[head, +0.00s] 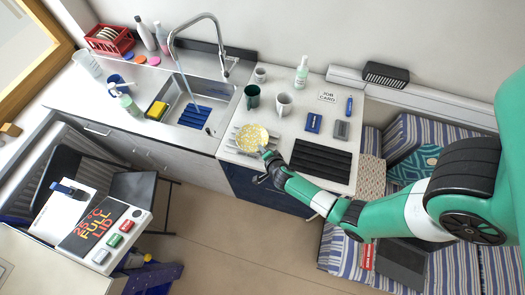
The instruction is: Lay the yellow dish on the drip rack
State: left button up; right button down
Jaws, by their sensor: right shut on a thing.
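The yellow dish (254,135) is a round, pale yellow plate with a patterned face, above the counter just right of the sink. My right gripper (266,154) is at the dish's near edge and shut on it. A light grey slatted piece (234,140), which looks like the drip rack, shows at the dish's left side; the dish covers much of it. I cannot tell whether the dish touches it or hangs just above. My left gripper is not in view.
A dark ribbed mat (320,160) lies right of the dish. A green mug (252,97) and a white mug (284,104) stand behind it. The sink (212,96) with its tap is to the left.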

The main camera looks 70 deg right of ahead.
jog(key=c, duration=1.3)
grip_release()
jog(key=shift+s+a+r, duration=0.1)
jog(key=shift+a+r, duration=0.1)
jog(key=shift+r, duration=0.15)
jog(key=p+v, duration=0.4)
jog(key=v, duration=0.7)
